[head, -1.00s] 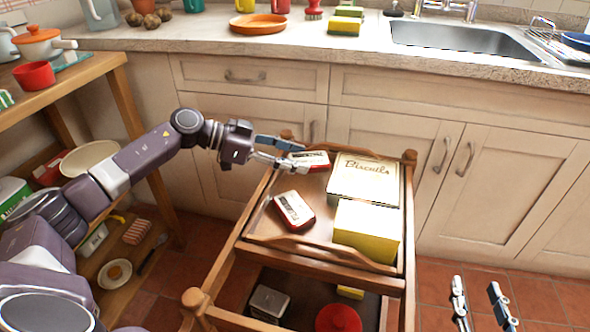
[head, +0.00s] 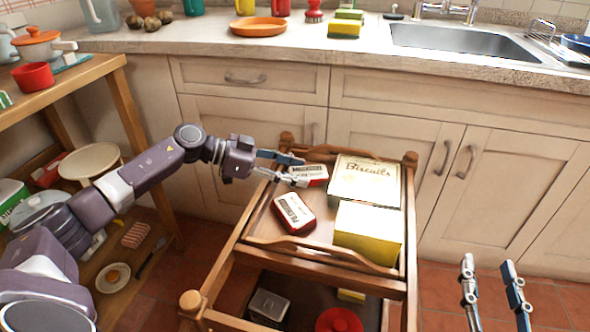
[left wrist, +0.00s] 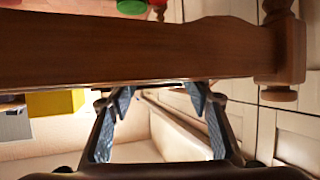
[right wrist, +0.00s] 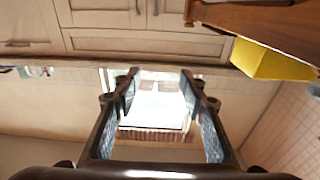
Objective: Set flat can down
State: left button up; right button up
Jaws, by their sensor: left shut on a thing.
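My left gripper (head: 298,170) is shut on a red flat can with a pale label (head: 313,174). It holds the can over the back left of the trolley's upper tray (head: 264,222), left of the biscuit tin. I cannot tell whether the can touches the tray. A second, similar flat can (head: 293,213) lies on the tray in front of it. In the left wrist view, the wooden tray edge (left wrist: 130,50) covers much of what lies beyond the fingers. My right gripper (head: 495,292) is open and empty at the lower right, away from the trolley.
A pale biscuit tin (head: 365,181) and a yellow box (head: 367,231) fill the tray's right side. The lower shelf holds a grey tin (head: 268,305) and a red round item (head: 338,320). Cabinets and the counter (head: 200,38) stand behind; a wooden shelf (head: 95,72) is at the left.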

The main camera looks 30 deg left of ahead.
pick_arm(q)
jog(key=o, duration=1.2)
jog(key=shift+o, duration=0.2)
jog(key=shift+r, duration=0.1)
jog(key=p+v, duration=0.2)
jog(key=v, duration=1)
pick_arm(e)
notch_tip(320, 180, down, 10)
jog(key=s+d+g+h, duration=0.1)
jog(key=s+d+g, duration=0.1)
jog(key=g, duration=0.3)
jog(key=shift+s+f+h, duration=0.25)
jog(key=shift+s+h, duration=0.05)
jog(key=shift+h, duration=0.1)
